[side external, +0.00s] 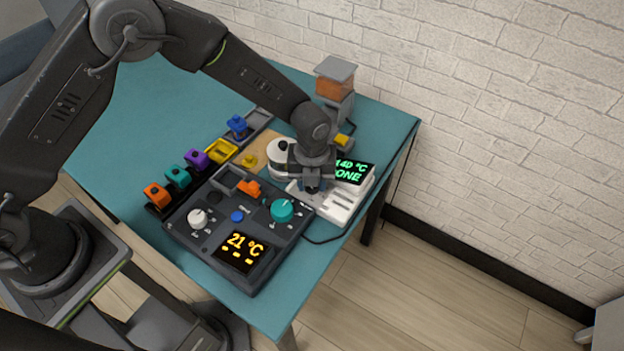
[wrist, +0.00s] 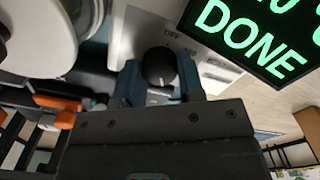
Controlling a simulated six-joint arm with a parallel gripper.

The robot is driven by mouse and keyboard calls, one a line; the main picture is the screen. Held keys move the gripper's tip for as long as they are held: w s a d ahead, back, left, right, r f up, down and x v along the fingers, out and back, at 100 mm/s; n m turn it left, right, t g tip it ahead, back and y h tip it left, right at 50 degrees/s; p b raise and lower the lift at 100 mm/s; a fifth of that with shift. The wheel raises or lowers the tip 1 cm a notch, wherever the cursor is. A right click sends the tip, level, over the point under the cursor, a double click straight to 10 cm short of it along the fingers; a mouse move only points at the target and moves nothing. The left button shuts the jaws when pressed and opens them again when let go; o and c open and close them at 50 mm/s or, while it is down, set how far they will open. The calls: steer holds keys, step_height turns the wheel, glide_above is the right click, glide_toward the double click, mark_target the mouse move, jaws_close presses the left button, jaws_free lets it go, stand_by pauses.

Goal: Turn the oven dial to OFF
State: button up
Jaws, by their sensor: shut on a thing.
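The oven is a white box (side external: 335,207) near the right edge of the table, with a green-on-black display (side external: 352,172) that reads 140 °C DONE. The display also shows in the wrist view (wrist: 255,38). The oven dial (wrist: 160,66) is a round black knob with a white mark on the white panel, with the word OFF printed beside it. My gripper (wrist: 160,82) has one finger on each side of the dial and is shut on it. In the side view my gripper (side external: 312,187) reaches down onto the oven and hides the dial.
A dark control box (side external: 190,240) with a 21 °C display, a teal knob (side external: 282,210) and a white knob (side external: 197,218) stands beside the oven. A round white machine (side external: 278,155) is close to my gripper. Several colored blocks sit left. A hopper (side external: 335,82) stands behind.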

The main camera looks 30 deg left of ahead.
steer(key=n, duration=0.7)
steer(key=shift+n, duration=0.3)
steer(key=n, duration=0.3)
steer(key=shift+n, duration=0.3)
steer(key=n, duration=0.4)
steer(key=shift+n, duration=0.3)
steer(key=n, duration=0.3)
steer(key=shift+n, duration=0.3)
steer(key=n, duration=0.3)
steer(key=shift+n, duration=0.4)
steer(key=n, duration=0.6)
steer(key=shift+r, duration=0.1)
steer(key=shift+n, duration=0.4)
